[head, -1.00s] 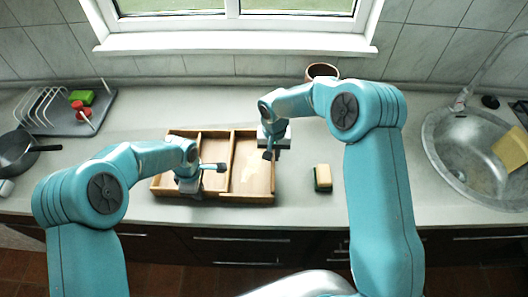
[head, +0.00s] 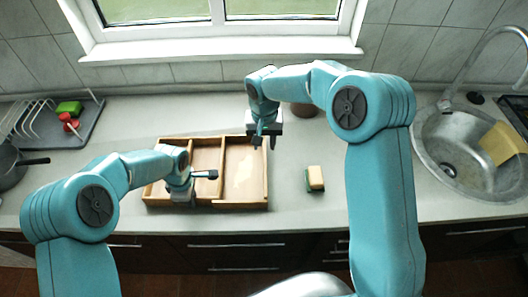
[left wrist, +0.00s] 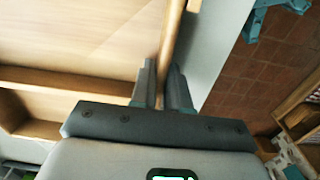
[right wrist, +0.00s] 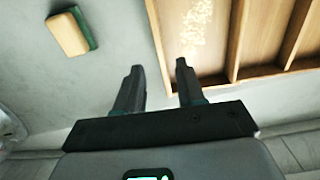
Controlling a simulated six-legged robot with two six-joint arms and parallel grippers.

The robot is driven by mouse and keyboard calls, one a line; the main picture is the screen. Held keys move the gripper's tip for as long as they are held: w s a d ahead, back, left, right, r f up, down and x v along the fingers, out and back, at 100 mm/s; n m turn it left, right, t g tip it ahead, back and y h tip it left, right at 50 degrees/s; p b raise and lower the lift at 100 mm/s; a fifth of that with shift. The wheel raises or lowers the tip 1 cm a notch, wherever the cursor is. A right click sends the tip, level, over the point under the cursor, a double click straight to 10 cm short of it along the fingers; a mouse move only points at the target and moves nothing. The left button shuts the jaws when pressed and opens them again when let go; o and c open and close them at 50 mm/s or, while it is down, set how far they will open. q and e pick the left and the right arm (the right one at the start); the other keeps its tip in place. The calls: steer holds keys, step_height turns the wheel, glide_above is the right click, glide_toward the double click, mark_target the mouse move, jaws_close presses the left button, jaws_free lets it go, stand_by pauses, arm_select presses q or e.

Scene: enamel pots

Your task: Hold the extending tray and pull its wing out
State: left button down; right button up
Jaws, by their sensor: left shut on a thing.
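The wooden extending tray (head: 205,138) lies on the counter, with dividers and a pale patch on the floor of its right section (head: 245,172). My left gripper (head: 205,176) is at the tray's front side. In the left wrist view, its fingers (left wrist: 161,84) are shut on the tray's wall (left wrist: 172,42). My right gripper (head: 264,142) is by the tray's back right corner. In the right wrist view its fingers (right wrist: 159,66) are apart and empty, with the tray's end wall (right wrist: 157,40) in line with the gap between them.
A yellow and green sponge (head: 315,179) lies right of the tray. A brown pot (head: 304,110) is partly hidden behind my right arm. A sink (head: 432,150) is at far right; a dish rack (head: 30,122) and dark pan (head: 12,165) are at left. Counter between tray and sponge is clear.

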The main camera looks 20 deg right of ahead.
arm_select(q)
steer(key=shift+s+f, duration=0.1)
arm_select(e)
step_height(320, 180, up, 4)
steer(key=shift+r, duration=0.15)
arm_select(q)
steer(key=c, duration=1.2)
jaws_free()
steer(key=shift+r, duration=3.6)
arm_select(e)
steer(key=shift+f, duration=0.25)
